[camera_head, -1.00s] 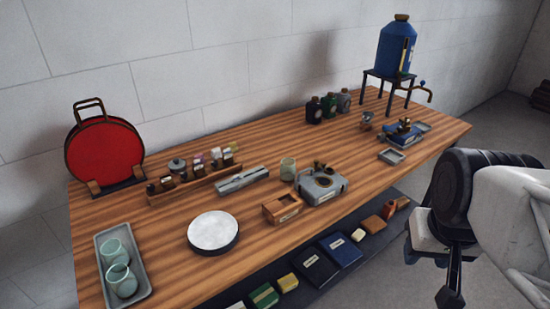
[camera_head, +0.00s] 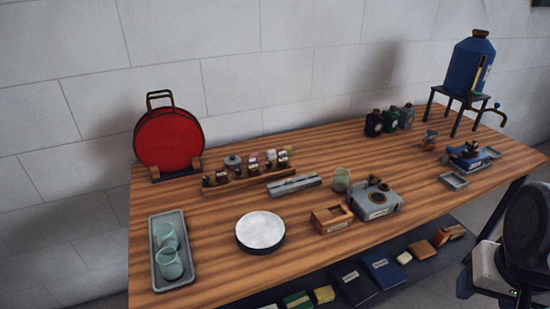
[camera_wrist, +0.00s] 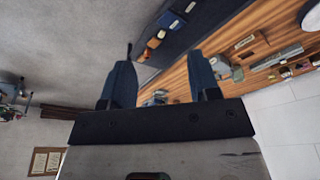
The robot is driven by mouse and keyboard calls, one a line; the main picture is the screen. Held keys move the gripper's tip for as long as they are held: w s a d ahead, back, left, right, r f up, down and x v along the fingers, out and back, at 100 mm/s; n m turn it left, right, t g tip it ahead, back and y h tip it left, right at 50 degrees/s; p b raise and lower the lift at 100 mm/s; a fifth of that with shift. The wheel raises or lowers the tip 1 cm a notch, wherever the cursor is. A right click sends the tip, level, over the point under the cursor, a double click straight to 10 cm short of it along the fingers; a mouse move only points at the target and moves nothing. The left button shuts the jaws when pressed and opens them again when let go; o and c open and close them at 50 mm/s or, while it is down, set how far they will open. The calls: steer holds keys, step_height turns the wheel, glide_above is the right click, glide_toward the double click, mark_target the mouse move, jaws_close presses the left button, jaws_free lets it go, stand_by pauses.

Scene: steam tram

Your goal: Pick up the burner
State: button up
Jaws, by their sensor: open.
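I cannot tell for sure which item is the burner. A squat grey device (camera_head: 375,201) with a round brass-coloured top and a pale label stands near the table's front edge, right of centre. A small grey-and-copper piece (camera_head: 430,139) and a blue device with brass fittings (camera_head: 468,156) stand further right, near the blue tank. My gripper (camera_wrist: 161,60) has its two dark fingers spread with nothing held between them. In the head view it is partly cut off at the lower right, off the table's front side and apart from these items.
A blue tank (camera_head: 470,65) stands at the right. Boxes lie on a lower shelf.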

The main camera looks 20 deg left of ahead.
steer(key=shift+w, duration=0.1)
steer(key=w+a+r+n, duration=0.1)
steer(key=w+a, duration=0.3)
steer(key=w, duration=0.3)
steer(key=w+a+r+n, duration=0.15)
steer(key=w+a, duration=0.25)
steer(key=w, duration=0.4)
steer(key=n+y, duration=0.3)
steer(key=n, duration=0.4)
glide_above(253, 161)
steer(key=s+d, duration=0.1)
steer(key=s, duration=0.1)
steer(key=shift+t, duration=0.3)
steer(key=f, duration=1.6)
steer(key=shift+w+d+f, duration=0.1)
steer(key=shift+w+d, duration=0.1)
steer(key=shift+w, duration=0.05)
steer(key=shift+x, duration=1.25)
